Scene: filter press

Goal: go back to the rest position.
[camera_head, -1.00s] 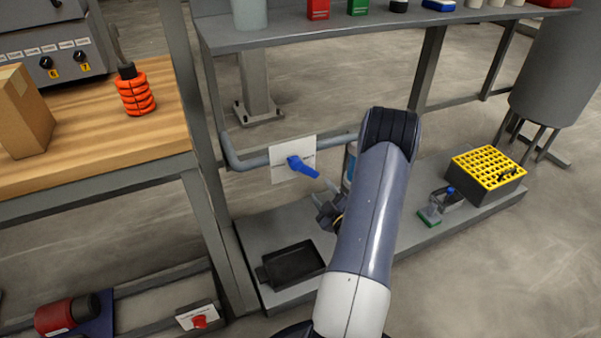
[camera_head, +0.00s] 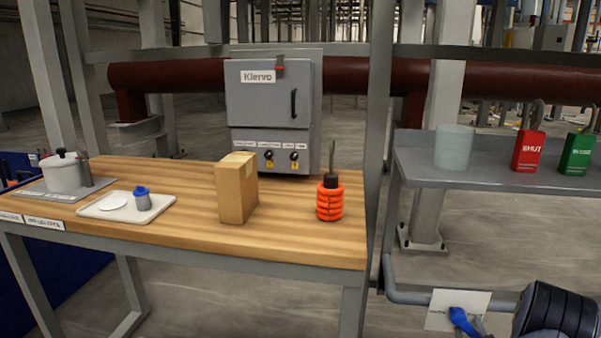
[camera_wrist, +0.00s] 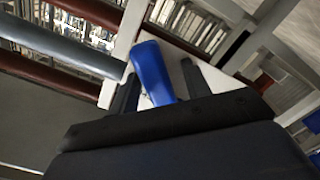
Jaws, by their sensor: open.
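My gripper (camera_wrist: 160,74) is open in the wrist view, its two dark fingers on either side of a blue valve handle (camera_wrist: 153,72). I cannot tell whether either finger touches the handle. Behind it is a white plate (camera_wrist: 176,72). In the head view the blue handle (camera_head: 461,320) shows at the bottom right in front of the white plate (camera_head: 440,308) on a grey pipe. A dark joint of my arm fills the bottom right corner there, and my gripper is mostly cut off or hidden.
A wooden bench (camera_head: 290,232) holds a cardboard box (camera_head: 236,190), an orange ringed tool (camera_head: 329,200), a white tray (camera_head: 100,212) and a pot (camera_head: 62,172). A grey control box (camera_head: 273,110) stands behind. A grey shelf (camera_head: 480,177) with red and green tags is at right.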

